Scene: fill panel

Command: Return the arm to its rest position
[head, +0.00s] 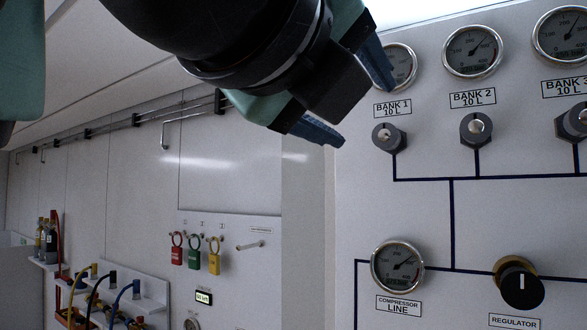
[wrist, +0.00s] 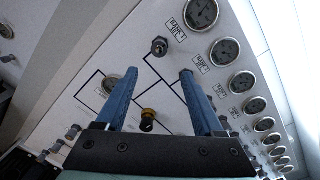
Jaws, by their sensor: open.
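My gripper (head: 348,98) is at the top middle of the head view, in front of the left edge of the fill panel (head: 430,215). Its two blue fingers are spread apart with nothing between them. One finger overlaps the BANK 1 gauge in the picture. In the wrist view my gripper (wrist: 158,92) is open and empty, with the fingers pointing at the panel. The black regulator knob with its brass collar (wrist: 148,115) shows between the fingers, some way beyond them. My arm crosses the top left of the head view.
The panel carries the BANK 1 gauge (head: 405,66), BANK 2 gauge (head: 472,51), valve knobs (head: 476,128), compressor line gauge (head: 398,267) and regulator knob (head: 521,287). Red, green and yellow padlocks (head: 214,258) hang on a board at left. Coloured hoses (head: 92,290) stand lower left.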

